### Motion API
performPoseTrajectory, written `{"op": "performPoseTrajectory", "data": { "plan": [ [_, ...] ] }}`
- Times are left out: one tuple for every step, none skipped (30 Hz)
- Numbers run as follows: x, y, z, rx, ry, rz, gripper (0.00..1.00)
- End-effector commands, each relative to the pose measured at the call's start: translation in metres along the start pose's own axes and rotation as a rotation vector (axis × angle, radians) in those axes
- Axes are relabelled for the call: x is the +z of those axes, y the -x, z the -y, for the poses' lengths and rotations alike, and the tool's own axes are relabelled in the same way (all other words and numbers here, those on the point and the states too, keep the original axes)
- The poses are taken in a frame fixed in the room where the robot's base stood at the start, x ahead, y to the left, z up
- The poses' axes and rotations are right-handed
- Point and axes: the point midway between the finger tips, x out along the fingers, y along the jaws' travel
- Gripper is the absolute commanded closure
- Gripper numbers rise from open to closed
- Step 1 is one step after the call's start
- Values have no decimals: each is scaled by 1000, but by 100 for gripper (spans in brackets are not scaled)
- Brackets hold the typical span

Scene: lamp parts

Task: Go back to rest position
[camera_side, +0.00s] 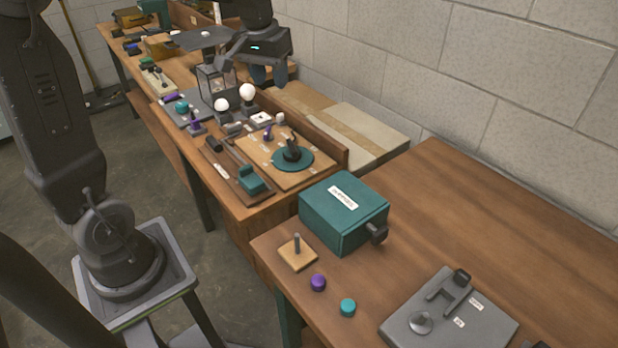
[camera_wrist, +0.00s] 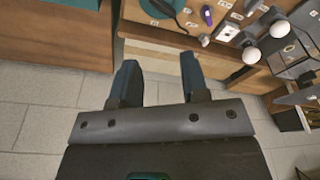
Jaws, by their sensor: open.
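My gripper (camera_side: 262,74) hangs above the back edge of the middle workbench in the side view, raised clear of the parts. In the wrist view my gripper (camera_wrist: 160,82) shows two dark fingers, spread apart with nothing between them. Lamp parts stand on the bench below: a white bulb (camera_side: 247,91), a second white bulb (camera_side: 221,105) and a dark lamp with a flat shade (camera_side: 203,39). A round teal base with a black stem (camera_side: 292,156) sits on a wooden board. The bulbs also show in the wrist view (camera_wrist: 279,29).
A teal box (camera_side: 343,211) stands on the near bench, with a purple cap (camera_side: 318,283), a teal cap (camera_side: 348,307) and a grey fixture (camera_side: 450,322). Cardboard boxes (camera_side: 345,137) lie behind the middle bench against the block wall. The near bench's right side is clear.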

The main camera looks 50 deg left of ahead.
Motion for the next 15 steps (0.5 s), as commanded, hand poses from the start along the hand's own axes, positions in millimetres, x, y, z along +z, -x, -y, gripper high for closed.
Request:
{"op": "performPoseTrajectory", "data": {
  "plan": [
    [22, 13, -11, 12, -49, -31, 58],
    [34, 18, -16, 18, -76, -47, 58],
    [50, 24, -22, 27, -110, -68, 58],
    [63, 28, -25, 34, -136, -84, 58],
    [76, 31, -29, 41, -163, -100, 58],
    [92, 35, -33, 51, -197, -121, 58],
    [105, 37, -35, 59, -222, -137, 58],
    [117, 38, -37, 66, -248, -152, 58],
    [133, 40, -39, 76, -282, -172, 58],
    [144, 40, -40, 84, -304, -187, 58],
    [155, 40, -40, 91, -327, -201, 58],
    [168, 39, -40, 100, -354, -217, 58],
    [177, 38, -40, 106, -373, -229, 58],
    [185, 37, -40, 112, -390, -240, 58],
    [194, 35, -40, 119, -409, -252, 58]
  ]
}}
